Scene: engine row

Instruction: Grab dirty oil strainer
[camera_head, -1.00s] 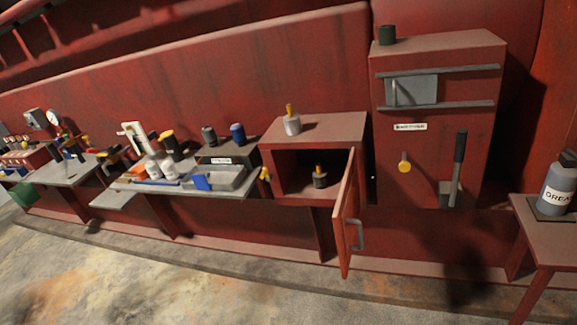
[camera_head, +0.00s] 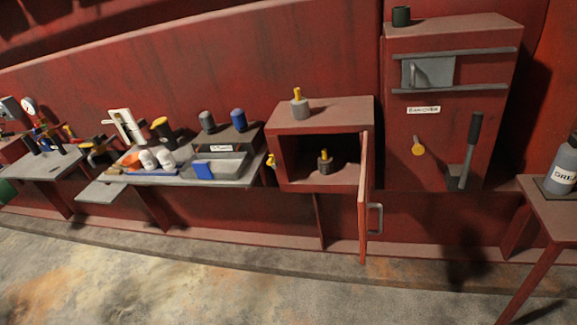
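A dark strainer-like piece with a yellow top (camera_head: 325,160) stands upright inside an open red cabinet (camera_head: 318,115). It looks like the dirty oil strainer. A lighter grey one with a yellow handle (camera_head: 299,104) stands on top of the cabinet. The cabinet door (camera_head: 363,205) is swung open toward me, at the right side of the opening, with a grey handle (camera_head: 376,218). The dark piece is in plain view through the opening. My gripper is not in view.
A workbench (camera_head: 105,190) with bottles, a grey tray (camera_head: 225,168) and cans stands left of the cabinet. A red box with a lever (camera_head: 474,140) is on the wall at right. A side table (camera_head: 553,205) holds a grease bottle (camera_head: 563,168). The floor in front is clear.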

